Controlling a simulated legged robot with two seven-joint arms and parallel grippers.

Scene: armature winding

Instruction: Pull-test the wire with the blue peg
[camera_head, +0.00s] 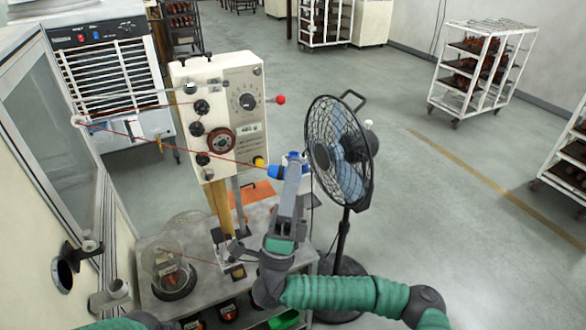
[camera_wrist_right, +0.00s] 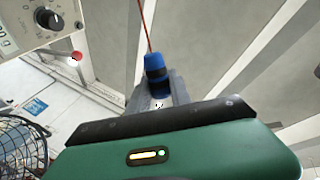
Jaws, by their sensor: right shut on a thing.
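The blue peg (camera_head: 275,171) is between the fingers of my right gripper (camera_head: 291,168), just right of the tensioner machine's face. My right gripper is shut on it. In the right wrist view the blue peg (camera_wrist_right: 156,72) sticks out beyond the fingertips (camera_wrist_right: 160,92), with a dark band around it. A thin red wire (camera_head: 180,145) runs in a straight line from a white eyelet at the far left, past the tensioner, to the peg. It also leaves the peg upward in the right wrist view (camera_wrist_right: 147,30). My left gripper does not show; only a bit of green sleeve shows at bottom left.
The tensioner (camera_head: 245,135) has dark wheels, a dial, a small display and a red-tipped lever (camera_head: 281,99). A standing fan (camera_head: 340,150) is close to the right of my gripper. A grey table (camera_head: 190,240) with a glass dome (camera_head: 172,268) is below. Open floor lies right, before racks.

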